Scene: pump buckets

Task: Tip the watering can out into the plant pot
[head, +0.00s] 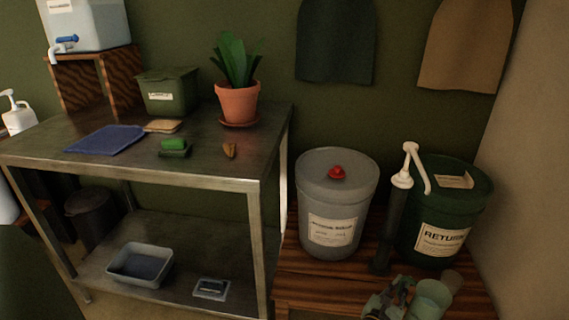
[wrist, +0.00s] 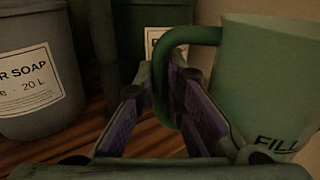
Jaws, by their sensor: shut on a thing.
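The plant pot (head: 238,103) is terracotta, holds a leafy green plant and stands on a saucer at the back right of the steel table. The pale green watering can (head: 431,300) is at the bottom right of the head view, partly cut off by the frame edge. It fills the right of the wrist view (wrist: 262,85), with lettering reading "FILL" and a darker green handle (wrist: 186,34). My gripper (head: 392,296) is beside the can, and in the wrist view its fingers (wrist: 170,82) are shut on the handle. The can's contents are hidden.
The steel table (head: 205,165) holds a green bin (head: 167,92), a blue cloth (head: 106,139) and small items.

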